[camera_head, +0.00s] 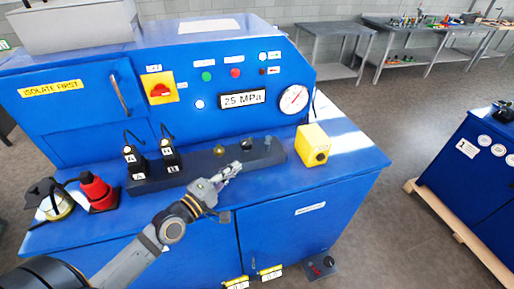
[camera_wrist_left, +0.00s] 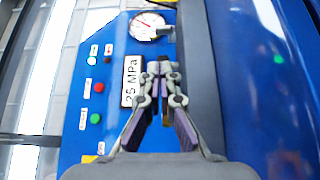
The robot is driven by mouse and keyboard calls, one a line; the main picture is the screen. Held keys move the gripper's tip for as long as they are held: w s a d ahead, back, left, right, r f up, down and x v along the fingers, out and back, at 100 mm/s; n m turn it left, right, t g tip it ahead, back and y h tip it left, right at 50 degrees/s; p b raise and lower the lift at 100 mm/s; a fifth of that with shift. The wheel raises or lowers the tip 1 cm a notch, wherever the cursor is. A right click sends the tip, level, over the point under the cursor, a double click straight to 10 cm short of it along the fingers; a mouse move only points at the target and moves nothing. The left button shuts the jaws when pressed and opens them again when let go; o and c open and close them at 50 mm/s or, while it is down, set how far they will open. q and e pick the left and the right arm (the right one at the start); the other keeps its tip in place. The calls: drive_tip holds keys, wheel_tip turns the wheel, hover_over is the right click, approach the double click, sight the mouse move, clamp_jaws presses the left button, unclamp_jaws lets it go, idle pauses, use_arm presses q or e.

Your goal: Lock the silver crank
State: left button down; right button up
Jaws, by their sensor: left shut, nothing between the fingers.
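A dark rail (camera_head: 205,165) lies along the front of the blue machine's worktop. Small brass (camera_head: 219,150), black (camera_head: 246,143) and grey (camera_head: 267,142) fittings stand on it. The grey one may be the silver crank, but it is too small to tell. My left gripper (camera_head: 233,169) is shut and empty, just in front of the rail near the brass and black fittings. In the left wrist view its fingertips (camera_wrist_left: 160,68) meet, and they hide part of what lies behind them. My right gripper is not in view.
Two black labelled units (camera_head: 169,158) stand at the rail's left end. Left of them are a red object (camera_head: 97,191) and a dark cap-like object (camera_head: 44,192). A yellow box (camera_head: 312,146) stands to the right. The panel display (camera_head: 242,99) reads 25 MPa.

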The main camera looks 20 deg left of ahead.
sight(256, 157)
use_arm(q)
drive_tip(key=shift+w+d+f, duration=0.1)
drive_tip(key=shift+w+d, duration=0.1)
drive_tip(key=shift+w, duration=0.5)
drive_tip(key=b+x, duration=0.1)
drive_tip(key=x, duration=0.4)
drive_tip(key=shift+w, duration=0.1)
drive_tip(key=x, duration=0.2)
drive_tip(key=shift+w+d, duration=0.15)
drive_tip(key=shift+w, duration=0.15)
drive_tip(key=shift+w+d, duration=0.15)
drive_tip(key=shift+w, duration=0.2)
drive_tip(key=shift+w+d, duration=0.15)
drive_tip(key=shift+w, duration=0.15)
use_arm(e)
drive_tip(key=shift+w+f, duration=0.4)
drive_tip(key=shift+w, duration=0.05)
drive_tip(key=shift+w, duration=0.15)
